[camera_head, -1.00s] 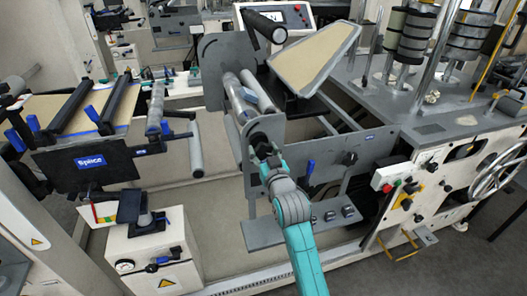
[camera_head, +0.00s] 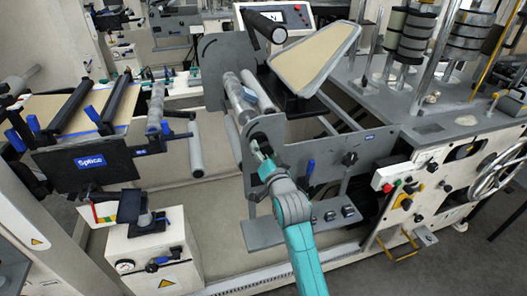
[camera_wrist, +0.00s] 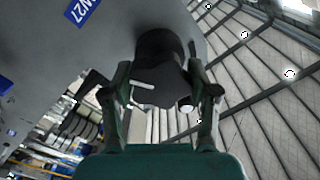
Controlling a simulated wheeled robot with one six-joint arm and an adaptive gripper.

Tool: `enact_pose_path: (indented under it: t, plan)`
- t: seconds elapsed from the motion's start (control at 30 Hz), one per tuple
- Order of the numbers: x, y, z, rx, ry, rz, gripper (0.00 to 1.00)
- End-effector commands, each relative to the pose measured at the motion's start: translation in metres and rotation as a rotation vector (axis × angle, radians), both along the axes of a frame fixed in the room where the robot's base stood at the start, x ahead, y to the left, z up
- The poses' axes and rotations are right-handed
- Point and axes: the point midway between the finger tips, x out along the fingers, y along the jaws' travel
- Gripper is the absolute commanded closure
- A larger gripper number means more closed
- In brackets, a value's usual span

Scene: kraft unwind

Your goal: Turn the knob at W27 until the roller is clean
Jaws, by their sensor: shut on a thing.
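The black knob (camera_wrist: 160,68) sits on the grey side plate (camera_wrist: 60,50), right of the blue W27 label (camera_wrist: 82,10) in the wrist view. My gripper (camera_wrist: 160,92) has a finger on each side of the knob and is shut on it. A white line marks the knob's face. In the head view my gripper (camera_head: 263,160) is at the near end of the roller unit and mostly covers the knob. The pale roller (camera_head: 240,98) lies behind the plate beside a second roller (camera_head: 260,92). I cannot tell how clean its surface is.
A Splice table (camera_head: 90,162) stands to the left, above a white box with a gauge (camera_head: 125,266). A grey lower plate (camera_head: 300,228) with small black knobs lies below my gripper. A control panel with buttons (camera_head: 405,183) is at right.

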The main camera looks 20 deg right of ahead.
Motion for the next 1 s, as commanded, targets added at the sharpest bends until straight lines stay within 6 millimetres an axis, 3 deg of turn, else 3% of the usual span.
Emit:
enact_pose_path:
  t: [0.03,0.07,0.13,0.17,0.53,1.0]
  plan:
    - [0.0,0.0,0.0,-0.001,0.0,0.0,0.76]
    - [0.0,0.0,0.0,-0.001,0.0,0.0,0.36]
    - [0.0,0.0,0.0,-0.002,0.0,0.0,0.18]
    - [0.0,0.0,0.0,-0.002,0.0,0.0,0.15]
    - [-0.004,0.0,-0.001,-0.003,0.001,0.0,0.15]
    - [-0.051,0.0,-0.001,-0.003,0.001,0.0,0.15]
